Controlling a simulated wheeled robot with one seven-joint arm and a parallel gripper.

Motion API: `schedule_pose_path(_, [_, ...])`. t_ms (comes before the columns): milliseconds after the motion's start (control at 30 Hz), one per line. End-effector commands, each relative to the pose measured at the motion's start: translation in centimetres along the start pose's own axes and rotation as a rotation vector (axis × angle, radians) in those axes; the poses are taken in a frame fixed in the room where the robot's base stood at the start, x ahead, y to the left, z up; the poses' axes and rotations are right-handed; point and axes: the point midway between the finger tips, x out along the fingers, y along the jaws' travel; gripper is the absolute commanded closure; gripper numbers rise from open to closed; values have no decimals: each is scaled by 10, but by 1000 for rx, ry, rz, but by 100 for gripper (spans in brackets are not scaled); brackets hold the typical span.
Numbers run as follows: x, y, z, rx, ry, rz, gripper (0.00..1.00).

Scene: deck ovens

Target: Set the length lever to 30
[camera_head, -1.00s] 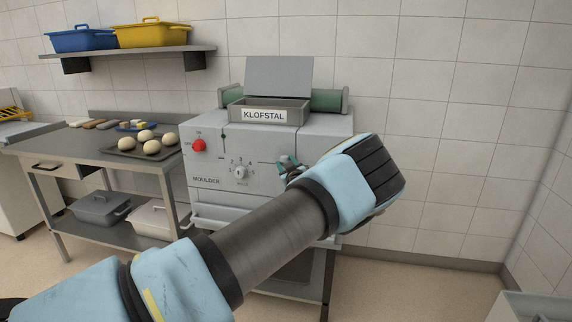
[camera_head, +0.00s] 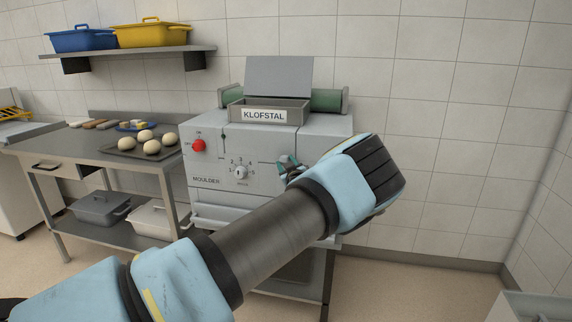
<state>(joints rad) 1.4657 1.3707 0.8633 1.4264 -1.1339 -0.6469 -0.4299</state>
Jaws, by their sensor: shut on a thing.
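The grey moulder (camera_head: 265,143) stands against the wall, with a KLOFSTAL label on its hopper. My gripper (camera_head: 286,164) is at the right half of its front panel. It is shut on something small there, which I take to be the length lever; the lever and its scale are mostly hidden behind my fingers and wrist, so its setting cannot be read. A white numbered dial (camera_head: 240,173), a red knob (camera_head: 198,146) and a slot with a dark lever (camera_head: 223,138) show to the left, clear of my gripper.
A steel table (camera_head: 80,144) at the left holds a tray (camera_head: 118,149) with several dough balls. A shelf above it carries a blue bin (camera_head: 82,39) and a yellow bin (camera_head: 152,34). My arm crosses the front of the moulder.

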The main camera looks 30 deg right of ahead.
Motion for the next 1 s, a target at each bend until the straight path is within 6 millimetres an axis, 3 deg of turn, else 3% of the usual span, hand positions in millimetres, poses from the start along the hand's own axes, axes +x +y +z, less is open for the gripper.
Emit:
schedule_pose_path(367, [-6, 11, 6, 82, 40, 17, 100])
schedule_pose_path(1000, [-42, 77, 27, 583, 279, 111, 100])
